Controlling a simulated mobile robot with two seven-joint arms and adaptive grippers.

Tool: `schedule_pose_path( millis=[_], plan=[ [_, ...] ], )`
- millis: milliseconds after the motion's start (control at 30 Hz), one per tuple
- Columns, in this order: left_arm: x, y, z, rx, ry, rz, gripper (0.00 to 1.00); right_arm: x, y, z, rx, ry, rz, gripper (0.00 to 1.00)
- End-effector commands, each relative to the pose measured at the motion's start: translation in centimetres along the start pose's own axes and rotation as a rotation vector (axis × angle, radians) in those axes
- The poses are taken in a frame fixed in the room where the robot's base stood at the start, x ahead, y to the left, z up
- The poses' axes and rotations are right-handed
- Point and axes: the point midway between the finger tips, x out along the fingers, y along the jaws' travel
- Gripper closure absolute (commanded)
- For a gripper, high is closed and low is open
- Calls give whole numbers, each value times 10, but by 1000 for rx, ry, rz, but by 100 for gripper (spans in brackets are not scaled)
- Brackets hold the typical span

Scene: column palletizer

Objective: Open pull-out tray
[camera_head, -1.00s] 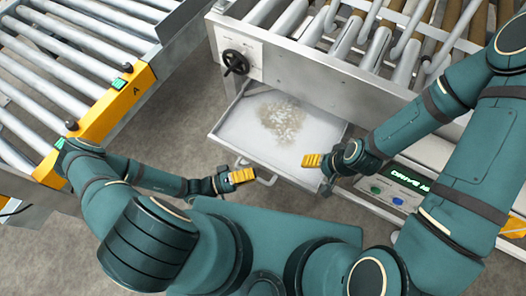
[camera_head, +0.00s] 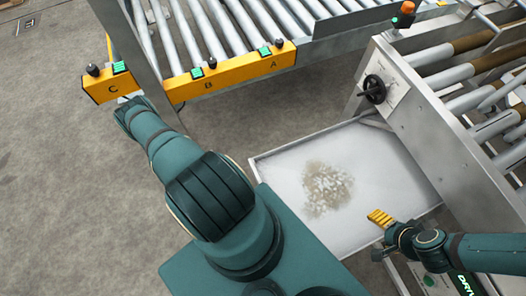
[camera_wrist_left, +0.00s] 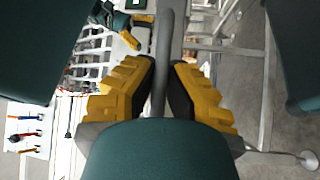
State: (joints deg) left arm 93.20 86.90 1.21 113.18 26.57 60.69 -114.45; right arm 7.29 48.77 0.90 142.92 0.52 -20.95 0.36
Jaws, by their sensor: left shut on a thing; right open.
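The pull-out tray (camera_head: 280,170) sticks out from under the roller machine in the head view, with pale, brownish debris (camera_head: 327,188) on its floor. Its front edge is partly hidden behind my body. In the left wrist view my left gripper (camera_wrist_left: 163,85) is shut on a grey bar (camera_wrist_left: 166,40), which looks like the tray's handle. My left gripper is hidden in the head view. My right gripper (camera_head: 380,218) is open and empty over the tray's right edge.
A roller conveyor with a yellow panel (camera_head: 230,77) stands at the top left. Bare floor (camera_head: 60,180) lies at the left.

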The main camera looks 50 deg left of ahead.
Motion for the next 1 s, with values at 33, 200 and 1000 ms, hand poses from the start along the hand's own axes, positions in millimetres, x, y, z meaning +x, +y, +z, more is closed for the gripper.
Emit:
schedule_pose_path(
  millis=[33, 200, 1000],
  plan=[
    [1, 1, 1, 0, -2, 3, 100, 0, 0, 0, 0, 1, 0, 28],
    [1, 1, 1, 0, -1, 3, 100, 0, 0, -1, 0, 1, 0, 28],
    [0, 0, -1, 1, 0, 2, 57, 0, 0, -1, 0, 2, 0, 28]
  ],
)
